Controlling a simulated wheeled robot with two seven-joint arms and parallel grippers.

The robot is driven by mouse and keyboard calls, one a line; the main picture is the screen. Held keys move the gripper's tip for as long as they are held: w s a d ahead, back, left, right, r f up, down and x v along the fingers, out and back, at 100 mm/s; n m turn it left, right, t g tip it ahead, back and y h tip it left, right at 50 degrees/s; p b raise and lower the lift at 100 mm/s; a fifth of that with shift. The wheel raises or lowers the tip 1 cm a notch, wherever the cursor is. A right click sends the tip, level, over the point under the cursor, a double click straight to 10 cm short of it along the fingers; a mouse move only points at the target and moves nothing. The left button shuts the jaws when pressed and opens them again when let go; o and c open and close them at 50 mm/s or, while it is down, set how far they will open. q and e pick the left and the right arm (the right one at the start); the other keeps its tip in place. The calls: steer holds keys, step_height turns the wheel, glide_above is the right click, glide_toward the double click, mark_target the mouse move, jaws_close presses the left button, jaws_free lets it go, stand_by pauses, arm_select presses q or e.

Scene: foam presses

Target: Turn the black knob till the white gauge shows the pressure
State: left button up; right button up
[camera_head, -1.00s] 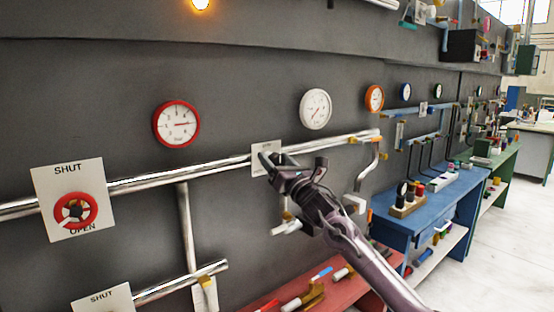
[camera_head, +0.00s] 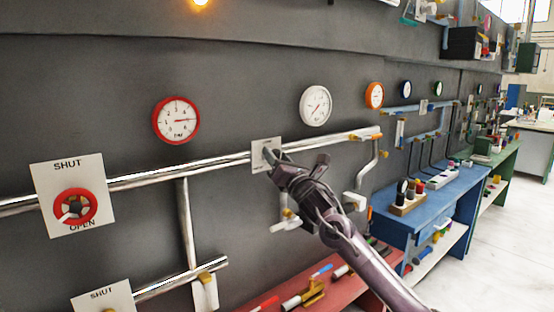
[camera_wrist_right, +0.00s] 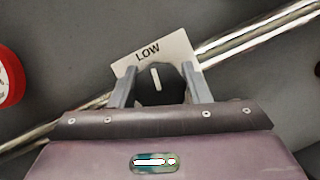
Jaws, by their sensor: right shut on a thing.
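The black knob (camera_wrist_right: 158,88) sits on a white plate (camera_wrist_right: 180,45) marked LOW, and a pale pointer line shows on its face. My right gripper (camera_wrist_right: 160,92) is shut on the knob, one finger on each side. In the head view the right gripper (camera_head: 270,158) reaches the plate (camera_head: 262,147) on the pipe and hides the knob. The white gauge (camera_head: 316,105) hangs on the wall above and right of the knob; its needle is thin and its numbers are too small to read. My left gripper is not in view.
A red gauge (camera_head: 176,120) and a red wheel (camera_head: 75,207) on a SHUT/OPEN plate are to the left. A silver pipe (camera_head: 150,178) runs along the wall. An orange gauge (camera_head: 374,95) and a blue bench (camera_head: 450,205) are to the right. A red bench (camera_head: 260,303) stands below.

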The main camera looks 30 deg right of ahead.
steer(key=shift+m+g+h, duration=0.3)
steer(key=shift+m+h, duration=0.2)
steer(key=shift+m, duration=0.7)
steer(key=m+h, duration=0.1)
steer(key=m, duration=0.2)
steer(key=shift+m+g+h, duration=0.4)
steer(key=m+g+p, duration=0.1)
steer(key=m, duration=0.1)
steer(key=m+h+p, duration=0.1)
steer(key=m, duration=0.2)
steer(key=shift+d+g, duration=0.1)
steer(key=shift+g, duration=0.3)
steer(key=m+g+p, duration=0.1)
steer(key=m+p, duration=0.1)
steer(key=m, duration=0.1)
steer(key=m+g+p, duration=0.1)
steer(key=m+p, duration=0.1)
steer(key=shift+m+p, duration=0.3)
steer(key=shift+p, duration=0.05)
steer(key=m+p, duration=0.1)
steer(key=m+g+p, duration=0.1)
steer(key=shift+f+m+y+p, duration=0.2)
steer(key=shift+m+y+p, duration=0.1)
steer(key=shift+p, duration=0.1)
steer(key=shift+f+m+p, duration=0.15)
steer(key=shift+m+p, duration=0.15)
